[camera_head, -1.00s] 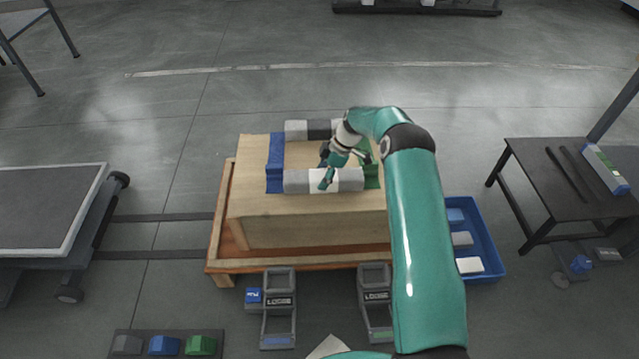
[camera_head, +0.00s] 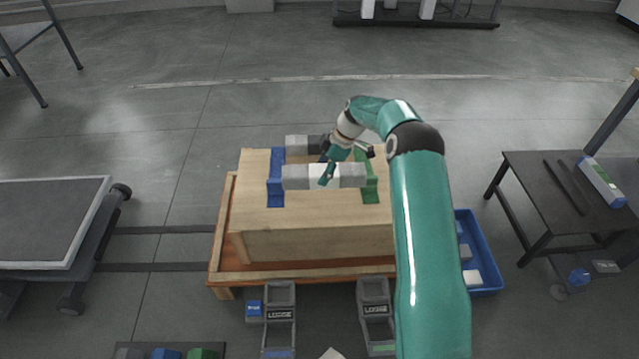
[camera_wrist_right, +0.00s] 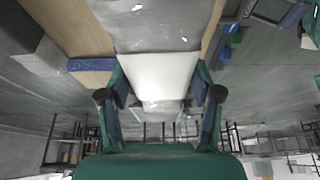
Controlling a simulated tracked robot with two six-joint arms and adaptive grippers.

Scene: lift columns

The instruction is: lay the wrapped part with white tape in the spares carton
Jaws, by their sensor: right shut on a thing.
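The wrapped part with white tape is a grey bar (camera_head: 296,177) with a white band around its middle. My right gripper (camera_head: 328,178) is shut on it at the band and holds it level, raised just above a blue rest (camera_head: 275,192) and a green rest (camera_head: 371,190) on the wooden crate (camera_head: 320,243). In the right wrist view the white band (camera_wrist_right: 160,75) lies between the fingers (camera_wrist_right: 160,100). I cannot make out the spares carton for certain. My left gripper is not in view.
A second grey bar (camera_head: 296,144) with a dark band lies behind on the crate. A blue bin (camera_head: 487,291) with blocks stands at right, partly behind my arm. A black table (camera_head: 540,185) is further right, a grey cart (camera_head: 50,220) at left. Open floor lies beyond the crate.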

